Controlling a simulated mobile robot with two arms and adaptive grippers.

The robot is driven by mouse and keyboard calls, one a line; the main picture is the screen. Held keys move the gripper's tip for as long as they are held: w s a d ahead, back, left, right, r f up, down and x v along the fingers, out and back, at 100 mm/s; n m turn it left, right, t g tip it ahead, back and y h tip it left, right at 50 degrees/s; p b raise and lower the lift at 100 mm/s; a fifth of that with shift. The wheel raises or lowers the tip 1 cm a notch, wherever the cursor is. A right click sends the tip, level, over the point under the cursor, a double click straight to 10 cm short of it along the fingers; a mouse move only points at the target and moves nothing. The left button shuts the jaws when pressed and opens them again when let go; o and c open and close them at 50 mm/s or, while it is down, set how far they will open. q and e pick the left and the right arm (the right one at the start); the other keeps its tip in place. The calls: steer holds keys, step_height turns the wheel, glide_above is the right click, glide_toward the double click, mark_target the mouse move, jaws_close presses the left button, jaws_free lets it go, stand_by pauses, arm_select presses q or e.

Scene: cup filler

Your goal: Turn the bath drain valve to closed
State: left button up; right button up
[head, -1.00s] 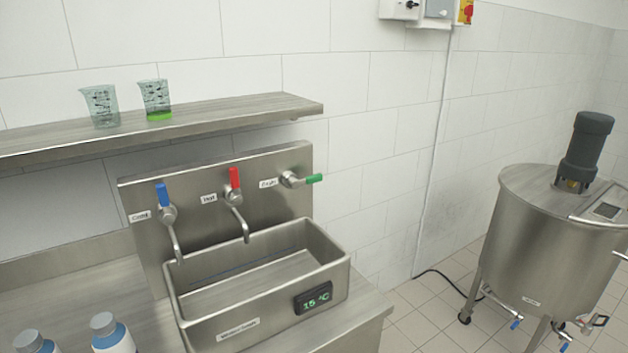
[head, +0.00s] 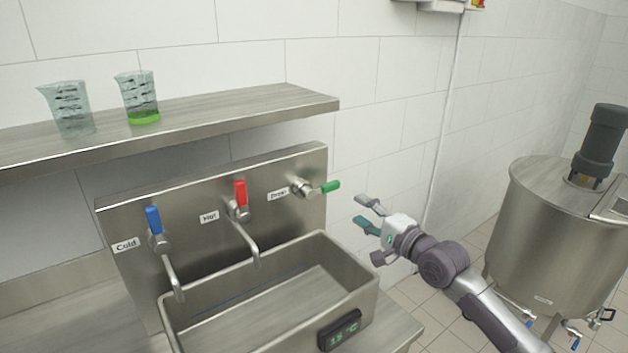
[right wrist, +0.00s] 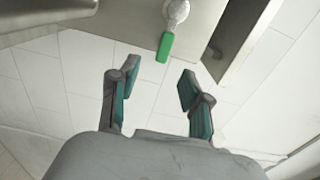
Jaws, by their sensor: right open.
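The drain valve (head: 304,188) sits at the right end of the steel back panel, beside a label that appears to read Drain. Its green handle (head: 330,187) points sideways to the right. In the right wrist view the green handle (right wrist: 165,47) lies ahead of the fingertips, near the gap between them. My right gripper (head: 364,212) is open and empty, to the right of the handle and slightly lower in the picture, apart from it. It also shows in the right wrist view (right wrist: 155,85). The steel bath (head: 365,292) is below the valve. My left gripper is not in view.
Blue cold (head: 154,220) and red hot (head: 240,193) tap handles stand upright left of the drain valve. A shelf (head: 230,108) above holds two beakers (head: 142,98). A steel tank (head: 560,225) stands at the right. The wall right of the panel is clear.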

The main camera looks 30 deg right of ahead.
mark_target(332, 189)
steer(key=w, duration=0.3)
steer(key=w+p, duration=0.1)
steer(key=w, duration=0.3)
steer(key=w+r+p, duration=0.1)
steer(key=w, duration=0.3)
steer(key=shift+a, duration=0.35)
steer(key=shift+w+f, duration=0.1)
steer(key=shift+w, duration=0.25)
steer(key=shift+w+p, duration=0.3)
steer(key=shift+w, duration=0.1)
steer(key=shift+a, duration=0.1)
steer(key=c, duration=0.8)
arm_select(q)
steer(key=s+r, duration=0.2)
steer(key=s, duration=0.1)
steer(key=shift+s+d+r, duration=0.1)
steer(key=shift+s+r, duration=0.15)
arm_select(e)
steer(key=shift+f, duration=0.1)
jaws_close()
